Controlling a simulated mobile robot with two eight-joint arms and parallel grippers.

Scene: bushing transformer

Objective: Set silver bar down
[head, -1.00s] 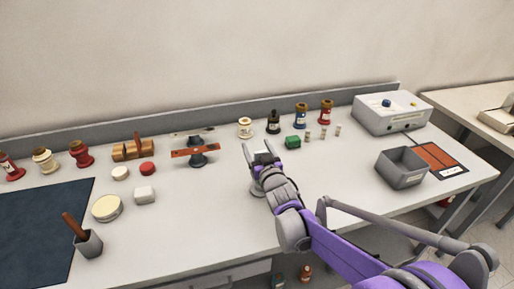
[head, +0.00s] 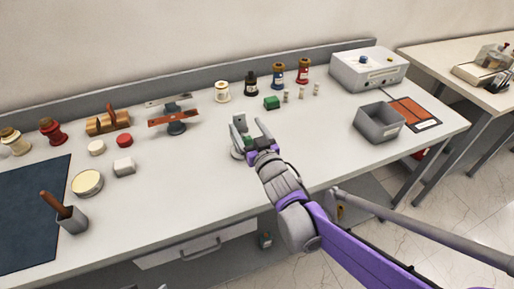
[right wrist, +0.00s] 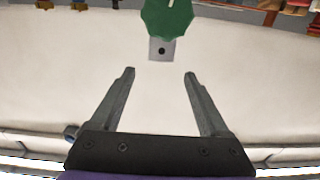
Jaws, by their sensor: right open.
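Another thin silver bar (head: 168,100) lies behind the copper-coloured bar (head: 173,117) on a dark stand. My right gripper (head: 251,131) is open, with nothing between its fingers (right wrist: 160,73) in the wrist view. My left gripper is out of view.
A grey bin (head: 379,123), an orange mat (head: 413,113) and a white instrument box (head: 368,69) stand at right. A dark mat (head: 32,205) lies at left.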

